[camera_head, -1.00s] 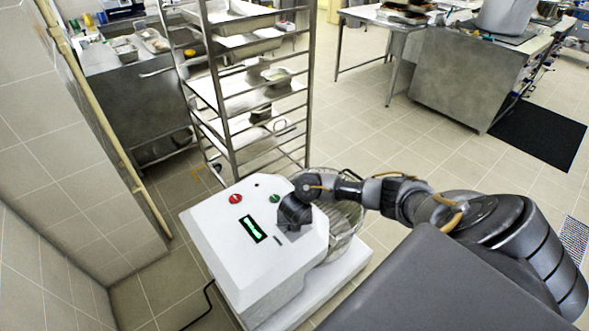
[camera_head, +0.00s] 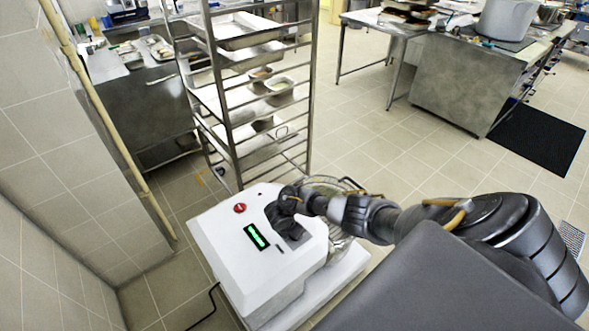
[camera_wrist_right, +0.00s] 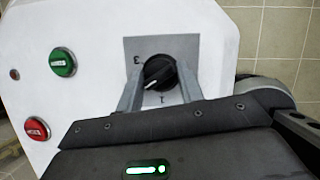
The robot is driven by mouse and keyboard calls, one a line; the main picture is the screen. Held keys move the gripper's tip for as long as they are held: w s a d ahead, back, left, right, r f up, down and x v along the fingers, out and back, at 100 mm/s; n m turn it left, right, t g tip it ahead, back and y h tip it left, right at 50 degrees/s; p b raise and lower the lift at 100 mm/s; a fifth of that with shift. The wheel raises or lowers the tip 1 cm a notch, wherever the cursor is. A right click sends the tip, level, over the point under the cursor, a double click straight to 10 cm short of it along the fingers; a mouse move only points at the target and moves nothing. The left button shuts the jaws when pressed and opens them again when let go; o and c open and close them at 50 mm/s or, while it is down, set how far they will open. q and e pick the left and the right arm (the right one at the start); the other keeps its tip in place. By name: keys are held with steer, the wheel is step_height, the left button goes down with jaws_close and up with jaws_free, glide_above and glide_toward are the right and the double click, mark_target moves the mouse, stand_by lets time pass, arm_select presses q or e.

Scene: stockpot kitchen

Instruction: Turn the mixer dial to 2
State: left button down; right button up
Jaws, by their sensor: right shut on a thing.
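My right gripper (camera_wrist_right: 160,75) is shut on the dial, one finger on each side. In the head view my right gripper (camera_head: 287,212) covers the dial. My left gripper is not in view.
The right wrist view shows a green button (camera_wrist_right: 62,62) and a red button (camera_wrist_right: 37,129) left of the dial. A tray rack (camera_head: 235,120) stands behind the mixer. A tiled wall is on the left. Open floor lies to the right, before a steel counter (camera_head: 455,85).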

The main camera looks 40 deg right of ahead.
steer(key=shift+m, duration=0.3)
steer(key=o, duration=1)
steer(key=p+v, duration=0.4)
steer(key=v, duration=0.6)
steer(key=shift+r+p, duration=0.35)
steer(key=shift+r, duration=0.05)
steer(key=shift+w+a, duration=0.1)
steer(key=shift+w, duration=0.05)
